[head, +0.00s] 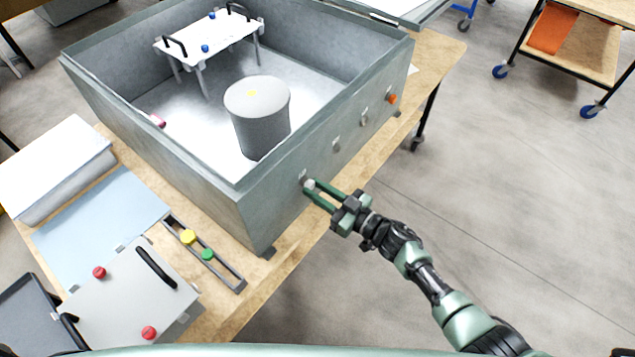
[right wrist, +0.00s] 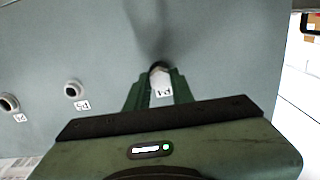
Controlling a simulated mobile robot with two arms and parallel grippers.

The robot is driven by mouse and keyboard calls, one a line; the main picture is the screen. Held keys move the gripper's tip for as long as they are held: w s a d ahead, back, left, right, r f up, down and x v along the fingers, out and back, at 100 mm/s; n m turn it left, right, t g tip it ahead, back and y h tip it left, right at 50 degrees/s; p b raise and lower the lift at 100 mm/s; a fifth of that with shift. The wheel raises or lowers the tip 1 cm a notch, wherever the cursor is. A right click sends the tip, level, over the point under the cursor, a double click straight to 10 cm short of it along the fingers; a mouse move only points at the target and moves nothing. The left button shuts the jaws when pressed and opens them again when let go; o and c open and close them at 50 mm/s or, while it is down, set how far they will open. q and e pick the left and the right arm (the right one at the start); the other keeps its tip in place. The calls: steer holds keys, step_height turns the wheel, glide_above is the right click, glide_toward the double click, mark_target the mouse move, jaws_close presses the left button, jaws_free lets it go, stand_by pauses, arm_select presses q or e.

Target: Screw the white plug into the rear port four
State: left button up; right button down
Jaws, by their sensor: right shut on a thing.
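My right gripper (head: 308,189) is at the right outer wall of the large grey open box (head: 270,200), at the port nearest the front corner. It is shut on the white plug (head: 311,184). In the right wrist view the plug (right wrist: 160,82) sits between the green fingertips (right wrist: 158,92), against a dark round port opening (right wrist: 158,66). My left gripper is not in view.
More ports (head: 336,145) run along the same wall; the farthest holds an orange part (head: 392,98). Inside the box stand a grey cylinder (head: 265,125) and a white raised plate (head: 210,35). A narrow tray (head: 228,272) holds yellow and green plugs.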

steer(key=m, duration=0.1)
steer(key=m+p, duration=0.1)
steer(key=m, duration=0.1)
steer(key=shift+r, duration=0.25)
steer(key=shift+f+m+p, duration=0.1)
steer(key=shift+m+p, duration=0.4)
steer(key=shift+m, duration=0.4)
steer(key=shift+f+m, duration=0.15)
steer(key=shift+m, duration=0.45)
steer(key=c, duration=1.3)
jaws_free()
steer(key=shift+c, duration=0.2)
